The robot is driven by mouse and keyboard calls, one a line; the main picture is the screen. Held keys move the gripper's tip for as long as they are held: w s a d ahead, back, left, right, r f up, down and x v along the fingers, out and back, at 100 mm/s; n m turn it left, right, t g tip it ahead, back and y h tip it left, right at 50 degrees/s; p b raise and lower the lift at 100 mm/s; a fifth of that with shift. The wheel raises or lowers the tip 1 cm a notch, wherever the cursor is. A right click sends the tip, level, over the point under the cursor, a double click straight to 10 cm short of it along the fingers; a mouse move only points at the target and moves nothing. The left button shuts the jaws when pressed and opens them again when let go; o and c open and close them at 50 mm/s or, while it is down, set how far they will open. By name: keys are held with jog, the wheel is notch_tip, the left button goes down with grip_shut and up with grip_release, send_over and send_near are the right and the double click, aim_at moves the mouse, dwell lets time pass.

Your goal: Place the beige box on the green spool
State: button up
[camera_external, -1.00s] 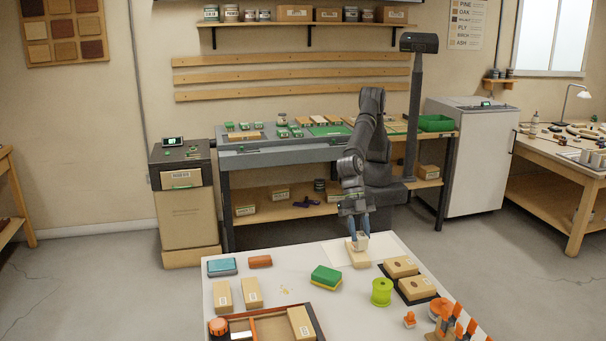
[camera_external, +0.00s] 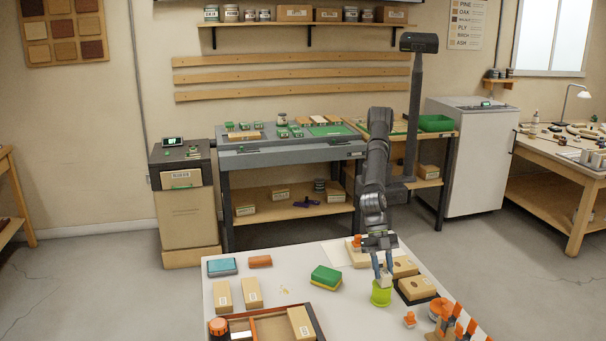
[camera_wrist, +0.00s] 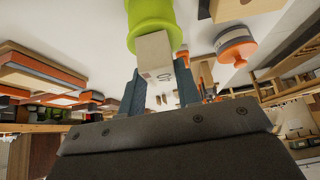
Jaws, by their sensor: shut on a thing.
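The green spool (camera_external: 381,297) stands upright on the white table, right of its middle. It fills the top of the wrist view (camera_wrist: 152,18). My gripper (camera_external: 383,277) is right above it, pointing down, with its fingers closed around a small beige box. The beige box (camera_wrist: 156,54) is pale with dark marks on one face in the wrist view, between my two fingers (camera_wrist: 160,88). Its far end meets or overlaps the spool in that picture. I cannot tell whether the box touches the spool. In the external view the fingers mostly hide the box.
Cardboard boxes on dark pads (camera_external: 416,289) stand close right of the spool. An orange piece (camera_external: 410,320) is nearby in front. A green and yellow block (camera_external: 326,278) lies to the left. A partitioned tray (camera_external: 267,327) is at front left. Clear table lies between block and spool.

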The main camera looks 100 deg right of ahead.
jog(key=shift+f, duration=0.15)
jog(key=o, duration=1)
jog(key=shift+r, duration=0.25)
jog(key=v, duration=1.2)
jog(key=shift+f, duration=0.15)
